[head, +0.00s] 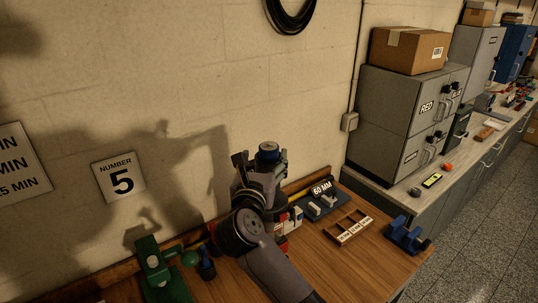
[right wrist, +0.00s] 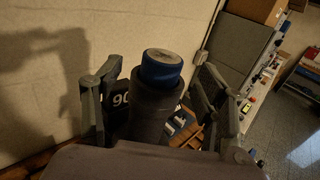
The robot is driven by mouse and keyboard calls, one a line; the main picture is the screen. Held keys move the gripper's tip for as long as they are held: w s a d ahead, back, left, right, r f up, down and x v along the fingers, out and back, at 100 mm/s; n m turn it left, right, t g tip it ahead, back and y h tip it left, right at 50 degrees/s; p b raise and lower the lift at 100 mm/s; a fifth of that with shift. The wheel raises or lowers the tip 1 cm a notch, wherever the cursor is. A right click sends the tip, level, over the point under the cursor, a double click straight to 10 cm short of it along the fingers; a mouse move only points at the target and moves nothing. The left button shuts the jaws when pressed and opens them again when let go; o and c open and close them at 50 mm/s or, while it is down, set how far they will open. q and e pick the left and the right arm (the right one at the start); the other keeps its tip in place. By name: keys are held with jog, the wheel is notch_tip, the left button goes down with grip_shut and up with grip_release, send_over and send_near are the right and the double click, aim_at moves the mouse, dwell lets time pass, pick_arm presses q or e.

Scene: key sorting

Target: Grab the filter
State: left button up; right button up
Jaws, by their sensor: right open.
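A dark cylinder with a blue cap and grey top, which looks like the filter (head: 268,150), stands upright near the wall end of the wooden workbench (head: 345,270). In the right wrist view the filter (right wrist: 160,70) rises between the two fingers of my right gripper (right wrist: 158,82). My right gripper (head: 262,160) is open, with one finger on each side of the filter. I see gaps beside the blue cap; contact lower down is hidden. The filter's base is hidden behind my right arm in the head view. My left gripper is not in view.
A green tool (head: 163,272) stands at the bench's left. Grey cabinets (head: 400,100) stand on the side counter. The bench front is clear.

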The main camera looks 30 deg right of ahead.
aim_at(267, 153)
jog(key=x, duration=0.6)
jog(key=shift+s+d+f+b, duration=0.15)
jog(key=shift+d+b, duration=0.05)
jog(key=shift+b, duration=0.2)
jog(key=shift+a, duration=0.1)
jog(key=shift+s, duration=0.1)
jog(key=shift+c, duration=0.3)
jog(key=shift+c, duration=0.8)
jog(key=c, duration=1)
